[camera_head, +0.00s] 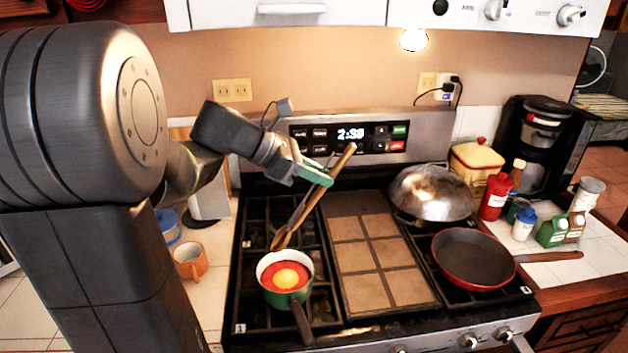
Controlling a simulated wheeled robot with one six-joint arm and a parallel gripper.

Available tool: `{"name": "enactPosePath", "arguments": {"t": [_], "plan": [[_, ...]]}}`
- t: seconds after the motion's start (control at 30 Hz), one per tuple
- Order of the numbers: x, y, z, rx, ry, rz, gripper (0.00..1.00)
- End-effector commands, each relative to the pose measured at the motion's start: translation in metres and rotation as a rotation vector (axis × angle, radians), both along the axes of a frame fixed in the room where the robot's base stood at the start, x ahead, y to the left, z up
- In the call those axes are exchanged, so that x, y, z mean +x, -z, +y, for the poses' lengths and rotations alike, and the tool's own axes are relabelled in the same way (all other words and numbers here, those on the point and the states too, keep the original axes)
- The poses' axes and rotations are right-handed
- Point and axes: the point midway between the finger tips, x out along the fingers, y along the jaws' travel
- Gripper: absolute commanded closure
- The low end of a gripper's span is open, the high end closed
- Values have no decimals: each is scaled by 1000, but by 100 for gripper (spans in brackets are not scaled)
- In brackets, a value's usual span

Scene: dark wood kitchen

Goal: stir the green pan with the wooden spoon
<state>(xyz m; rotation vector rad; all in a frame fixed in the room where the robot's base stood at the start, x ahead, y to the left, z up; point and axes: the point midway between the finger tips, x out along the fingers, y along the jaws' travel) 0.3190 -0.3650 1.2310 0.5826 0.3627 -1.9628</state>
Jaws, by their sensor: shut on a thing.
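The green pan (270,294) sits on the front left burner of the stove. Its inside is white, with red contents and a yellow round patch, and its dark handle points toward the front. My gripper (326,178), with green fingers, is shut on the wooden spoon (341,161) near its upper end. The spoon hangs tilted, its head down and to the left, just beyond the pan's far rim in the picture. I cannot tell how high the spoon head is above the stove. It does not appear to be inside the pan.
A griddle plate (362,255) covers the middle of the stove. A red pan (472,258) and a domed metal lid (431,192) are to the right. An orange mug (190,261) stands on the left counter. Bottles and a coffee maker (533,145) crowd the right counter.

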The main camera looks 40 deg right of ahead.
Motion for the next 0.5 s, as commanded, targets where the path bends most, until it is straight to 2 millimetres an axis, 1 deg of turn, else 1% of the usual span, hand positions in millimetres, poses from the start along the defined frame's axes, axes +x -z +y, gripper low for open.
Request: {"name": "enactPosePath", "arguments": {"t": [0.27,0.5], "plan": [[0,18,0,1,0,0,100],[0,39,0,2,0,-1,100]]}}
